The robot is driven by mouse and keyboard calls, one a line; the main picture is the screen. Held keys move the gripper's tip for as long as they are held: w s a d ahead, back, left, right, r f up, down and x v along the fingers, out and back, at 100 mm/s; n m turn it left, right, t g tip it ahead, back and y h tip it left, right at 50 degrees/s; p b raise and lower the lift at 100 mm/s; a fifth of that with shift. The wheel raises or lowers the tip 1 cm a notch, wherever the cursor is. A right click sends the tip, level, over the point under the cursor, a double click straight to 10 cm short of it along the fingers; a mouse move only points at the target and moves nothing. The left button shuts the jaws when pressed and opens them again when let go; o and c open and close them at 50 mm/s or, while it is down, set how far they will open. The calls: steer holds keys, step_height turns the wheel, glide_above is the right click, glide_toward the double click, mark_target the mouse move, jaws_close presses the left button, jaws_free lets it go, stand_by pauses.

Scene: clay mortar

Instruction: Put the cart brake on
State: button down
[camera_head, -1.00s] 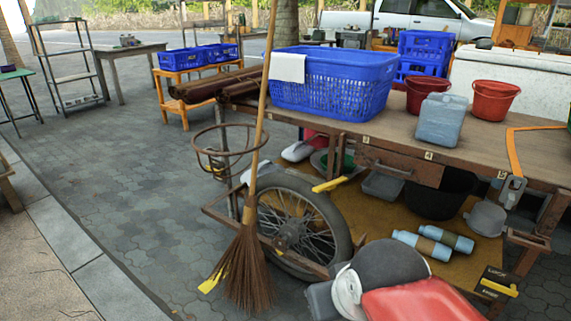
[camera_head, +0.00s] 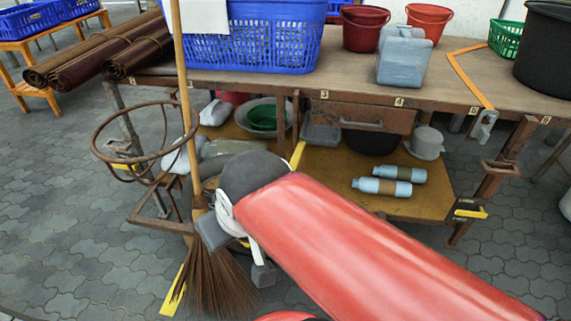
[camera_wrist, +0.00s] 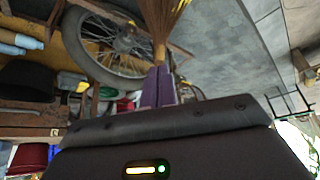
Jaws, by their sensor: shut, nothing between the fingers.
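The wooden cart (camera_head: 240,80) stands ahead of me. A yellow lever (camera_head: 298,153) sticks up under its tabletop, and my red arm hides its lower part. The spoked cart wheel (camera_wrist: 105,45) shows in the wrist view; in the head view my arm covers most of it. A yellow-marked bar (camera_head: 470,212) is at the cart's lower right. In the wrist view my gripper (camera_wrist: 158,76) has its purple fingers shut and empty, in front of the wheel and broom. I cannot tell whether they touch anything. In the head view the fingers are not clear.
A broom (camera_head: 212,265) leans upright against the cart's left end, beside a rusty ring holder (camera_head: 95,140). A blue basket (camera_head: 270,40), red bucket (camera_head: 367,30) and grey-blue canister (camera_head: 403,58) stand on top. Blue bottles (camera_head: 381,187) lie on the lower shelf. Paving at the front right is clear.

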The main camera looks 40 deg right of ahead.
steer(key=m+g, duration=0.5)
steer(key=m, duration=0.1)
glide_toward(293, 160)
steer(key=shift+h, duration=0.3)
steer(key=s+a, duration=0.1)
steer(key=s+a+r, duration=0.1)
steer(key=s+a, duration=0.1)
steer(key=shift+s+a+r, duration=0.1)
steer(key=shift+s+a, duration=0.05)
steer(key=shift+s, duration=0.15)
steer(key=f, duration=0.2)
steer(key=f+b, duration=0.1)
steer(key=f, duration=0.2)
steer(key=shift+w+f+b, duration=0.25)
steer(key=shift+f+b, duration=0.05)
steer(key=shift+f, duration=0.1)
steer(key=shift+f+b, duration=0.45)
steer(key=shift+f, duration=0.25)
